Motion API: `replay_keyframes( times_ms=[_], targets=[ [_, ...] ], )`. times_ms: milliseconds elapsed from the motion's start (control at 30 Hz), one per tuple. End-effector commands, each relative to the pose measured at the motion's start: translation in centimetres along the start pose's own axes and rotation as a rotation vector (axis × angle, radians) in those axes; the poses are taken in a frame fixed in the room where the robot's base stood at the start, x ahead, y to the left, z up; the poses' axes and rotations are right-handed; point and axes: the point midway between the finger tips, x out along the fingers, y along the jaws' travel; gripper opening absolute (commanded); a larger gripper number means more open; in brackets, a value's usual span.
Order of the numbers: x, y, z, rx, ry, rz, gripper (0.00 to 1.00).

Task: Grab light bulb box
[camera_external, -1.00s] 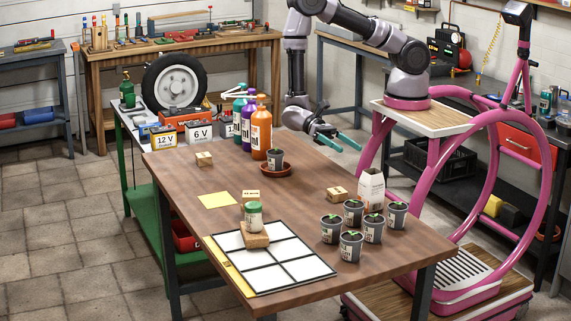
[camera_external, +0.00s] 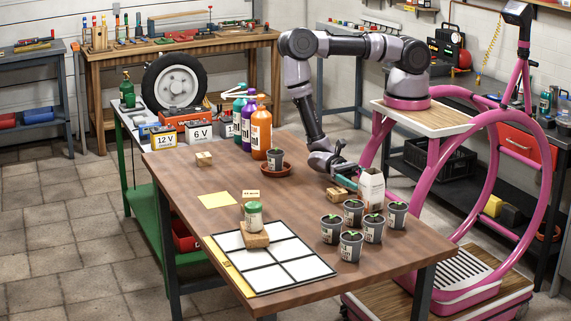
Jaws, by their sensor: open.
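A white carton (camera_external: 371,188) with printing on its side stands upright on the wooden table at the right; it looks like the light bulb box, though its print is too small to read. My gripper (camera_external: 347,176), with teal fingers, is open and empty just left of the carton, pointing toward it. Its fingers are low over the table, near the carton's side; I cannot tell whether they touch it. A small wooden block (camera_external: 336,194) sits just below the fingers, partly hidden.
Several seedling pots (camera_external: 351,246) crowd in front of the carton. A potted seedling on a saucer (camera_external: 276,170) and several bottles (camera_external: 261,130) stand left of my gripper. A jar (camera_external: 253,216) on a wooden block stands on a white-squared board (camera_external: 305,270). The table's left middle is mostly clear.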

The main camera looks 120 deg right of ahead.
Motion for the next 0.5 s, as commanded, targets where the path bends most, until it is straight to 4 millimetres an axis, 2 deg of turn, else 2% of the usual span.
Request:
replay_keyframes(
  times_ms=[100,233,500],
  targets=[
    [2.1,0.2,-0.1,-0.001,-0.001,0.006,1.0],
    [3.7,0.2,-0.1,-0.001,0.0,0.005,1.0],
    [4.2,0.1,-0.1,-0.001,0.0,0.002,1.0]
  ],
)
